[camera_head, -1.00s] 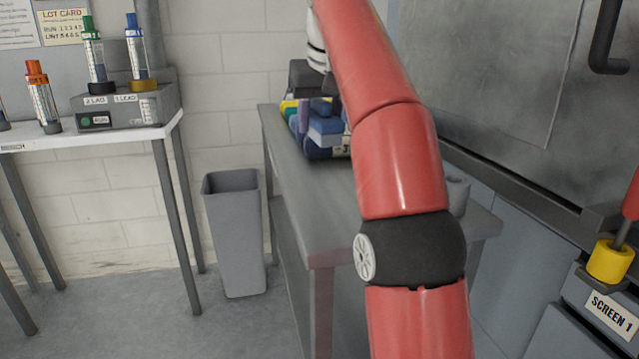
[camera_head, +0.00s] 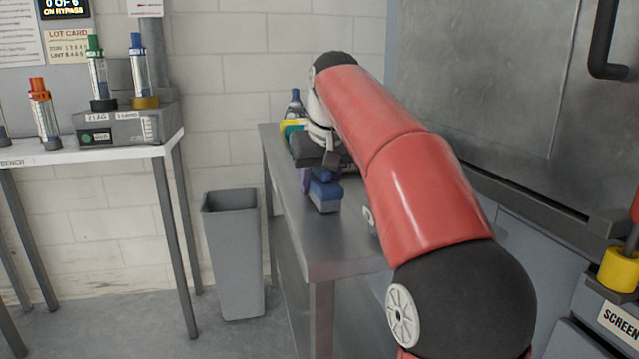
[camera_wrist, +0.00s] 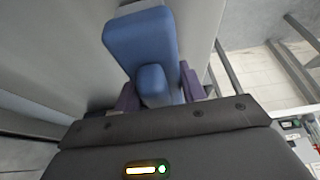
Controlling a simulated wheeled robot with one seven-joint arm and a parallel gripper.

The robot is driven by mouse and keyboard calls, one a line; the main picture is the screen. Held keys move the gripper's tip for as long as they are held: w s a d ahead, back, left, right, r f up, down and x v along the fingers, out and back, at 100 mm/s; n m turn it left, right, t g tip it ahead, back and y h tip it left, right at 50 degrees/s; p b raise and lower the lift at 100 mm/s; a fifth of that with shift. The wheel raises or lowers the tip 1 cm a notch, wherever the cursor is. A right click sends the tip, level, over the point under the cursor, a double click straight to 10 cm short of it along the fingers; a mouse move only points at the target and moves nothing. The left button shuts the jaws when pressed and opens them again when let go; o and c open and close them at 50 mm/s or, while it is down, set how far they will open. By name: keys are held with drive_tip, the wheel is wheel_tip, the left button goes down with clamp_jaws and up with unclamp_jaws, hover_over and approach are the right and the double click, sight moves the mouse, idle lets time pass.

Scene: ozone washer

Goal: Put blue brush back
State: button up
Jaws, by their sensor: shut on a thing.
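The blue brush (camera_head: 325,194) is between the purple fingers of my gripper (camera_head: 312,177), above the steel table (camera_head: 345,240). In the wrist view the blue brush (camera_wrist: 141,42) points away from the palm. Its narrower stub sits between the two purple fingers of my gripper (camera_wrist: 158,90), which are shut on it. The underside of the brush and any gap to the table are hard to judge in these views.
A grey bin (camera_head: 232,250) stands left of the table. A white bench (camera_head: 90,150) holds several capped tubes.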

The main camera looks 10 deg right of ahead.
drive_tip(key=shift+f, duration=0.1)
drive_tip(key=o, duration=0.9)
drive_tip(key=shift+f+b, duration=0.15)
drive_tip(key=shift+b, duration=0.25)
drive_tip(key=p+v, duration=0.2)
drive_tip(key=v, duration=0.6)
drive_tip(key=shift+s, duration=0.1)
